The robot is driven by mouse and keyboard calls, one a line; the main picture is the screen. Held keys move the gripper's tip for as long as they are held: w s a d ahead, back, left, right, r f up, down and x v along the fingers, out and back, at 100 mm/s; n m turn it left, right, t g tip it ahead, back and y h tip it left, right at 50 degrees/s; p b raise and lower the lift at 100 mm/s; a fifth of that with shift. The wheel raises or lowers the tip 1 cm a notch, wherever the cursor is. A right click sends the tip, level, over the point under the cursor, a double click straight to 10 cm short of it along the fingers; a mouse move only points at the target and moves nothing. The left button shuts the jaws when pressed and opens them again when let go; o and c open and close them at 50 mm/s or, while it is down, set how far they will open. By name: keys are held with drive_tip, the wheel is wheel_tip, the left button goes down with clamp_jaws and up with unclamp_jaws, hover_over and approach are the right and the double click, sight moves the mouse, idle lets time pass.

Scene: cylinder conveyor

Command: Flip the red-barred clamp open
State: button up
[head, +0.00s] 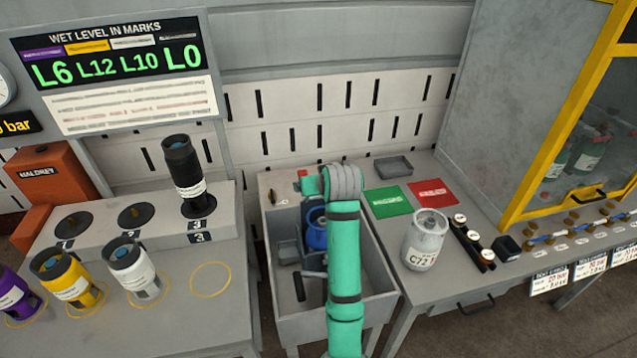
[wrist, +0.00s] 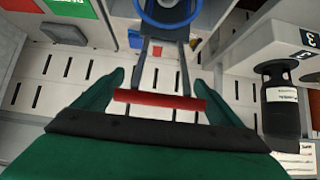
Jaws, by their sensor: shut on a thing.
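The clamp's red bar (wrist: 160,101) lies crosswise between the two green fingers of my gripper (wrist: 160,80) in the wrist view. My gripper is shut on it, with one finger at each end. Two grey clamp arms (wrist: 144,65) run from the bar up to a dark body with a blue ring (wrist: 170,10). In the head view a blue cylinder (head: 316,230) stands in the grey trough (head: 345,320), partly behind my arm. My gripper's fingertips and its grip on the bar are not clear there.
A white-grey canister (head: 426,240) stands on the right bench beside green (head: 387,202) and red (head: 433,193) mats. On the left bench are a black cylinder (head: 184,175), also in the wrist view (wrist: 281,105), and white (head: 132,268), yellow (head: 68,278) and purple (head: 15,295) ones.

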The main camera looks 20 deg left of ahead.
drive_tip(key=shift+f, duration=0.35)
drive_tip(key=o, duration=1.3)
drive_tip(key=shift+r, duration=0.1)
drive_tip(key=v, duration=1)
drive_tip(key=shift+s+d+r, duration=0.1)
drive_tip(key=shift+s+r, duration=0.15)
drive_tip(key=shift+r, duration=0.05)
